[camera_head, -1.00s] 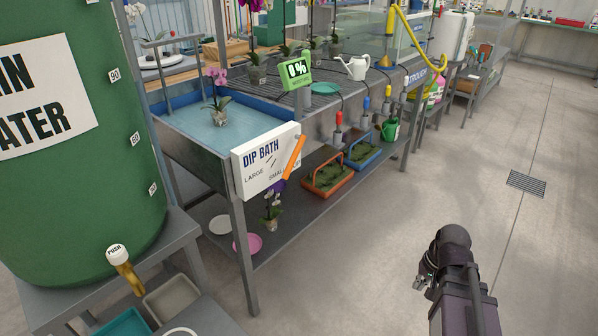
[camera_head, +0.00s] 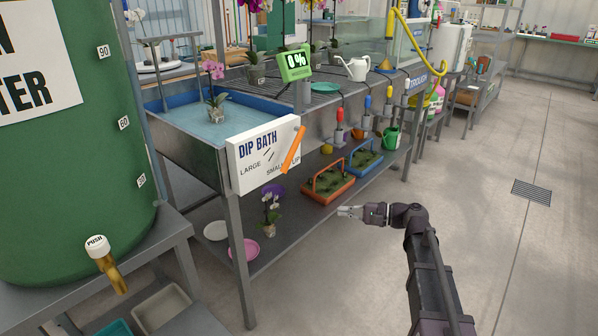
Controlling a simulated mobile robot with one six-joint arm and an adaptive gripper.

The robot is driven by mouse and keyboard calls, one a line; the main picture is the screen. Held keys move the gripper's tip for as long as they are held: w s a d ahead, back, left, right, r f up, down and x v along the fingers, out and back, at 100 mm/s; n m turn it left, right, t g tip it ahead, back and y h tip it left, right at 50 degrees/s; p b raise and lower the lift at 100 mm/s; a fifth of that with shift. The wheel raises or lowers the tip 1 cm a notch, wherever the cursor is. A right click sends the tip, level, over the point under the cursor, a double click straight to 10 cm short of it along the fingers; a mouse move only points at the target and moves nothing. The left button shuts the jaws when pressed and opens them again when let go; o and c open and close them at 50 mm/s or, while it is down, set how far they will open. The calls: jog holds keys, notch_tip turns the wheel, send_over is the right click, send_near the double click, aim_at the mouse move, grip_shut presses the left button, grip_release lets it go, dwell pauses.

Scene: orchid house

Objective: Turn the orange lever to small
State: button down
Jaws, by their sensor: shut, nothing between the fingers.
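The orange lever (camera_head: 293,150) is mounted on the white dip bath sign (camera_head: 250,172) at the bench's front corner. It is tilted, its upper end to the right and its lower end beside the word SMALL, partly covering the lettering there. LARGE is printed at the sign's lower left. My gripper (camera_head: 341,212) is shut and empty, pointing left. In the picture it is to the right of and below the lever, well apart from it, in front of the lower shelf.
The blue dip tray (camera_head: 180,122) with an orchid is behind the sign. A green 0% display (camera_head: 293,64) stands on the bench. Orange (camera_head: 329,184) and blue (camera_head: 366,160) baskets sit on the lower shelf. A green water barrel (camera_head: 70,190) fills the left. The floor at right is clear.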

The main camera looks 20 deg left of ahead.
jog(key=w+a+r+m+y+b, duration=0.2)
jog(key=w+a+r+y+b, duration=0.1)
jog(key=w+r+y, duration=0.2)
jog(key=shift+r+m+y, duration=0.25)
jog(key=shift+m+y, duration=0.05)
jog(key=shift+y, duration=0.1)
jog(key=shift+a+r, duration=0.1)
jog(key=shift+a, duration=0.05)
jog(key=s+r+p+x, duration=0.1)
jog(key=p+x, duration=0.5)
jog(key=x, duration=0.6)
jog(key=shift+s+r+p, duration=0.3)
jog(key=shift+s+p, duration=0.05)
jog(key=shift+s, duration=0.35)
jog(key=shift+s, duration=0.15)
